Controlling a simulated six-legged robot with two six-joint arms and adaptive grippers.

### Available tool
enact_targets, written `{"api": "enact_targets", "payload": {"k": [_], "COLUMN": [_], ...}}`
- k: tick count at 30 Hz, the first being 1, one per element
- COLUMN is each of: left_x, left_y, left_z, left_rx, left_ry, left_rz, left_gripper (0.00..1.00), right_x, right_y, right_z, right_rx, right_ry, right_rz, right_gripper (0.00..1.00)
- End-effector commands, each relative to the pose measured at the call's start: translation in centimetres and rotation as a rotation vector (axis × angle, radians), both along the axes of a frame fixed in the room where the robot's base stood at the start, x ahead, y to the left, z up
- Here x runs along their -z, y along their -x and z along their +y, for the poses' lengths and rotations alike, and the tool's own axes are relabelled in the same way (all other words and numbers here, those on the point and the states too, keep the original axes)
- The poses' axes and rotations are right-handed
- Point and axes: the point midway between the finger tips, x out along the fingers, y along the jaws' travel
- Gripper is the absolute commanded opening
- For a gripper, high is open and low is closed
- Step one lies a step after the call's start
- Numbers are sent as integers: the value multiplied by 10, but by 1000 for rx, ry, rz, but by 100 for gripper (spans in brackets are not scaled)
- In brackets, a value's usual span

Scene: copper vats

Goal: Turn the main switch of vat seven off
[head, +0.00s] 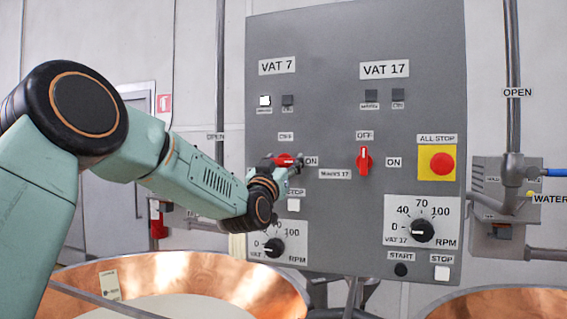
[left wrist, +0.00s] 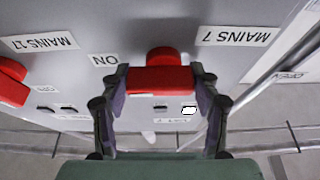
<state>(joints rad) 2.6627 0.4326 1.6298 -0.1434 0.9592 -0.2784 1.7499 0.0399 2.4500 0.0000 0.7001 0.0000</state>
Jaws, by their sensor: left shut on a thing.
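The red main switch of vat seven (head: 284,159) is on the grey panel under the VAT 7 sign (head: 277,66). Its handle lies sideways, in line with the ON label (head: 311,161); the OFF label (head: 286,137) is above it. My left gripper (head: 295,164) is at the switch and partly hides it. In the left wrist view, which is upside down, the red handle (left wrist: 160,80) sits between the two fingers, which are shut on its ends. The MAINS 7 label (left wrist: 236,36) is beside it. My right gripper is not in view.
A similar red switch (head: 364,160) for vat 17 stands upright at OFF, to the right. A red ALL STOP button (head: 441,163) is further right. A VAT 7 lamp (head: 265,100) is lit white. Speed knobs (head: 274,247) are below, and a copper vat (head: 150,272) stands in front.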

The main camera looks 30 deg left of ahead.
Motion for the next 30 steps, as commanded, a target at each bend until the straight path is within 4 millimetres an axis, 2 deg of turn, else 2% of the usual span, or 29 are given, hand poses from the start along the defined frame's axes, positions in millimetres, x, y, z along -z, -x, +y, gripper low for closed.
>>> {"api": "enact_targets", "payload": {"k": [11,21,30], "left_x": [0,-2,-4], "left_y": [0,0,0], "left_z": [-2,-2,-1], "left_rx": [2,3,3], "left_ry": [114,407,685], "left_rz": [-32,-104,-171], "left_gripper": [30,30,30], "right_x": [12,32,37], "right_y": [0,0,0], "right_z": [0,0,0], "right_rx": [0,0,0], "right_ry": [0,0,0], "right_rz": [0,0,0], "right_gripper": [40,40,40]}}
